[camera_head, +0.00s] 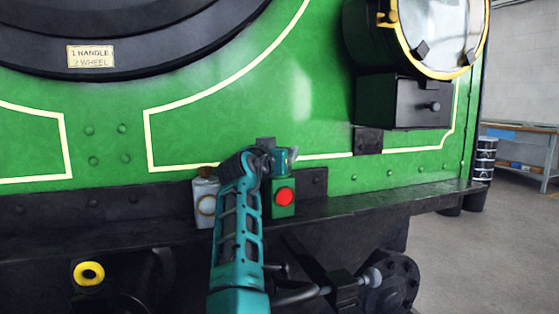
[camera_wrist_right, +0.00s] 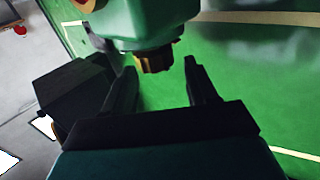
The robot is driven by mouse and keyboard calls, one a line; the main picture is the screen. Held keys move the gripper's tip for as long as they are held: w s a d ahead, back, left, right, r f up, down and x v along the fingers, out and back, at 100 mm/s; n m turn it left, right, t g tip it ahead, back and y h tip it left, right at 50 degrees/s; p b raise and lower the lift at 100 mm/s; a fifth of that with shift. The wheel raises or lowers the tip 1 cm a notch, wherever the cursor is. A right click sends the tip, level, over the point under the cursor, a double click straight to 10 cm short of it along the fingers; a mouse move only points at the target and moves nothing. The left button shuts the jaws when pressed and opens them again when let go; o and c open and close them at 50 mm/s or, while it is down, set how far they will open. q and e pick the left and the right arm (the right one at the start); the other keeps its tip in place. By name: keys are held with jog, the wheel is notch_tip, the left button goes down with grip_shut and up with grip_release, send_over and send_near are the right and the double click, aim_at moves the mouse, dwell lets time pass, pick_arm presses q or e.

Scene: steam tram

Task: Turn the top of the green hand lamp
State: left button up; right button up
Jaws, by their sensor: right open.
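Gaps show on both sides of the brass top, and I see no contact. My left gripper is not in view.
The black ledge (camera_head: 410,197) runs along below the green tram front (camera_head: 240,60). A black box (camera_head: 403,102) and a large brass-rimmed headlamp (camera_head: 445,35) stick out at upper right. Pipes and fittings lie below the ledge. Open floor (camera_head: 512,235) is at far right.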

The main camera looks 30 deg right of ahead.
pick_arm(q)
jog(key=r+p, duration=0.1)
jog(key=p, duration=0.1)
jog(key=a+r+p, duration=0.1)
jog(key=p, duration=0.1)
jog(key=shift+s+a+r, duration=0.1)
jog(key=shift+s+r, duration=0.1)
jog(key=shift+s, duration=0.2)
pick_arm(e)
notch_tip(320, 180, up, 18)
jog(key=shift+f, duration=0.15)
